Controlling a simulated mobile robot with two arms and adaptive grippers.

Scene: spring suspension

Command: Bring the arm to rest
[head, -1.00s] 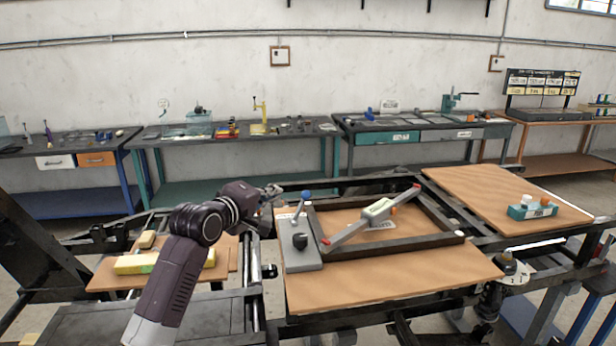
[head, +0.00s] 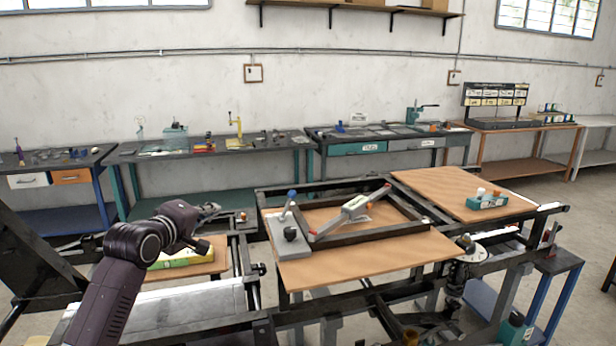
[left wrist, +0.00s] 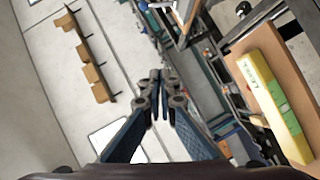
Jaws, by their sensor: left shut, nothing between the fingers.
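My left arm (head: 105,290) comes in from the lower left in the head view. Its gripper (head: 212,209) is raised near the left end of the black frame and points away from me. In the left wrist view the fingertips (left wrist: 161,75) meet and hold nothing. A yellow block with a green label (head: 182,259) lies on a small wooden board below and beside the arm; it also shows in the left wrist view (left wrist: 272,100). My right gripper is not clearly seen.
A teal holder (head: 487,202) stands on the right board. Workbenches (head: 215,150) line the wall.

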